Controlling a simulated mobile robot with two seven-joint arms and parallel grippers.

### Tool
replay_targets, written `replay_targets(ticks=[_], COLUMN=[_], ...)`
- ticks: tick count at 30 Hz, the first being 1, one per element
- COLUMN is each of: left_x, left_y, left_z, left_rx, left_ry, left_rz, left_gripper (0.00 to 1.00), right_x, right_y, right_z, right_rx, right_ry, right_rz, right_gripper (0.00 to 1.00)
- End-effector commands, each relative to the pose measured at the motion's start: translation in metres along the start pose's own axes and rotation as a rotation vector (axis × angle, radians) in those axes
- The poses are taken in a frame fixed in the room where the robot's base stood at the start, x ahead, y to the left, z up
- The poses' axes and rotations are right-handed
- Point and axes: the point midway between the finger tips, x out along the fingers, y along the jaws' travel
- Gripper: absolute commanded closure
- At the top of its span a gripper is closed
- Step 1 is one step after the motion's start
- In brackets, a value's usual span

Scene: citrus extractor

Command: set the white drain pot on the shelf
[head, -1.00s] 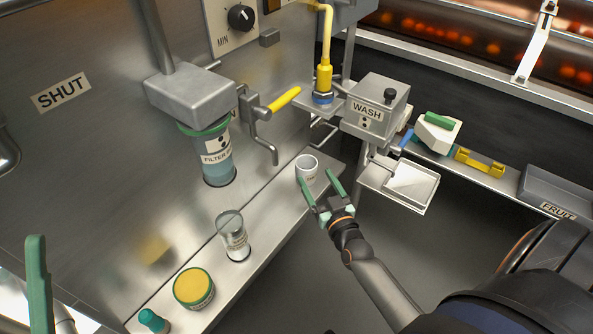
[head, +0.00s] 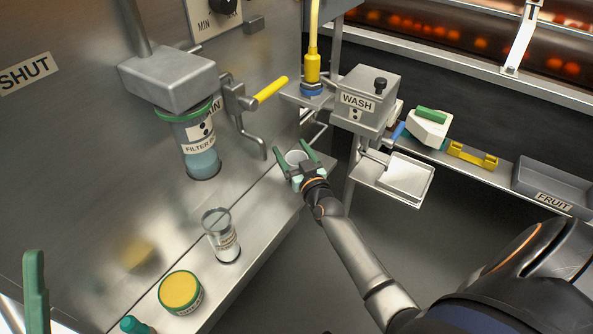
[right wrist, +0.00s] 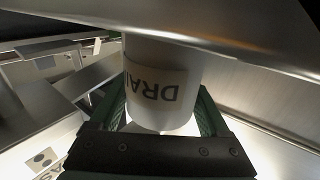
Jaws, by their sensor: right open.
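The white drain pot (head: 295,157) is at the far end of the steel shelf (head: 262,208) in the head view and appears to stand on it. My right gripper (head: 290,149) is open, with its green fingers on either side of the pot. In the right wrist view the pot (right wrist: 158,90) sits between the fingers, its DRAIN label upside down in the picture. Whether a finger touches it I cannot tell. One green finger of my left gripper (head: 35,290) shows at the lower left; its other finger is not clear.
A clear labelled glass (head: 222,238), a yellow-topped jar (head: 181,291) and a teal-capped item (head: 134,325) stand nearer on the shelf. The filter cylinder (head: 198,150) and crank hang above it. The WASH box (head: 365,98) and a metal tray (head: 404,178) are to the right.

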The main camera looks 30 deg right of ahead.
Motion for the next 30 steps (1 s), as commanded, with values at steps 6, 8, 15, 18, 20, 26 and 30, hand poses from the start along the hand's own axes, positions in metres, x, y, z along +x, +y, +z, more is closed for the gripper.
replay_targets(ticks=[6,8,15,18,20,26,30], left_x=[0.0005,0.0006,0.0010,0.0010,0.0011,0.0011,0.0023], left_y=[0.0000,-0.0002,-0.0009,-0.0010,-0.0011,-0.0012,-0.0018], left_z=[-0.0007,-0.0008,-0.0012,-0.0013,-0.0014,-0.0015,-0.0027], left_rx=[0.000,0.000,-0.001,-0.001,-0.001,-0.001,-0.002], left_ry=[0.001,0.002,0.003,0.004,0.004,0.004,0.004], left_rz=[-0.001,-0.002,-0.007,-0.008,-0.008,-0.009,-0.009], left_gripper=[0.50,0.50,0.50,0.50,0.50,0.50,0.50], right_x=[-0.0004,-0.0004,-0.0005,-0.0006,-0.0006,-0.0006,-0.0009], right_y=[0.0002,0.0002,0.0001,0.0001,0.0001,0.0001,0.0004], right_z=[-0.0003,-0.0004,-0.0002,-0.0002,-0.0001,-0.0003,-0.0019], right_rx=[0.000,0.000,0.000,0.000,0.000,0.000,0.000], right_ry=[0.000,0.000,0.000,0.000,0.000,0.000,0.000], right_rz=[0.000,0.000,0.000,0.000,0.000,0.000,0.000], right_gripper=[0.34,0.40,0.67,0.79,0.85,0.90,0.90])
